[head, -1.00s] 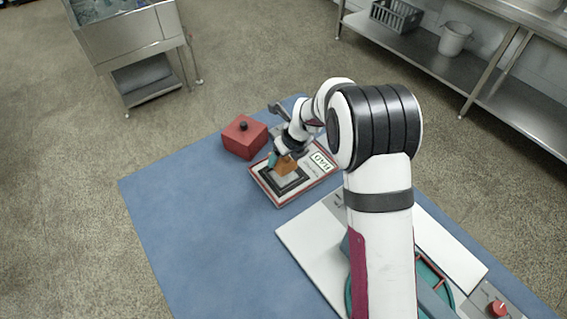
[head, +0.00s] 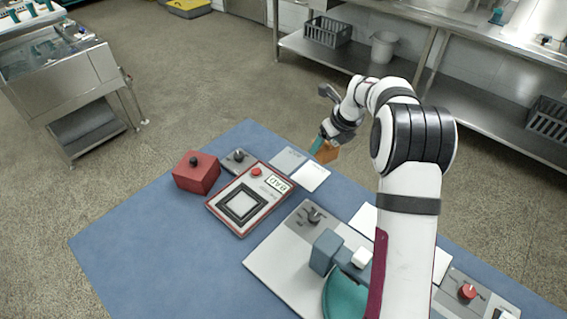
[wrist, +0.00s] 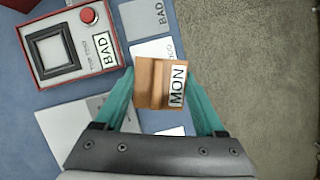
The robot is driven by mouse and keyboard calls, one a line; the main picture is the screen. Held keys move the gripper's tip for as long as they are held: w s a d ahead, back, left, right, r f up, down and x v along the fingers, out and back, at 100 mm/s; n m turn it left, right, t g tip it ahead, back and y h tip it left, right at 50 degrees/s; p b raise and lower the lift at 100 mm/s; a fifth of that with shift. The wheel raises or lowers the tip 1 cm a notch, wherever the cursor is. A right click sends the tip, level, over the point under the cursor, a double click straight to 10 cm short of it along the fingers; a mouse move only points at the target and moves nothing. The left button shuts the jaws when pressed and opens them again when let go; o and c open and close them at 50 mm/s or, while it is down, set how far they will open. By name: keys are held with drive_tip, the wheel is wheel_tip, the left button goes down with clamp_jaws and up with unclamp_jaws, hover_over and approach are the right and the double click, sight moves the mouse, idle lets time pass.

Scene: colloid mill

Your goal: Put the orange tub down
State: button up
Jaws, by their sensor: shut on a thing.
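The orange tub (head: 326,153) is held in my gripper (head: 318,146), near the far right edge of the blue mat. In the wrist view the tub (wrist: 152,84) sits between the two teal fingers of my gripper (wrist: 158,95) and bears a label reading MON. My gripper is shut on it. The tub appears to be above the mat, over or near the white cards (head: 311,177); the exact height is hard to tell. One grey card (wrist: 146,17) reads BAD.
A red-edged device (head: 222,197) with a dark square frame, a red button and a BAD label lies left of my gripper. A red box (head: 196,173) with a black knob stands beside it. A white panel (head: 268,262) with blue-grey blocks (head: 324,252) lies nearer. The mat's left part (head: 130,235) is clear.

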drive_tip(key=shift+w+d+f+m, duration=0.3)
drive_tip(key=shift+w+d+f, duration=0.2)
drive_tip(key=shift+w+d, duration=0.3)
drive_tip(key=w+a+f, duration=0.1)
drive_tip(key=a+f, duration=0.1)
drive_tip(key=a, duration=0.1)
drive_tip(key=w+a+f, duration=0.2)
drive_tip(key=a, duration=0.1)
drive_tip(key=w+a+f, duration=0.2)
drive_tip(key=a, duration=0.1)
drive_tip(key=shift+a+f, duration=0.2)
drive_tip(key=shift+f, duration=1.95)
drive_tip(key=shift+f, duration=0.1)
drive_tip(key=o, duration=1.4)
drive_tip(key=shift+c, duration=0.2)
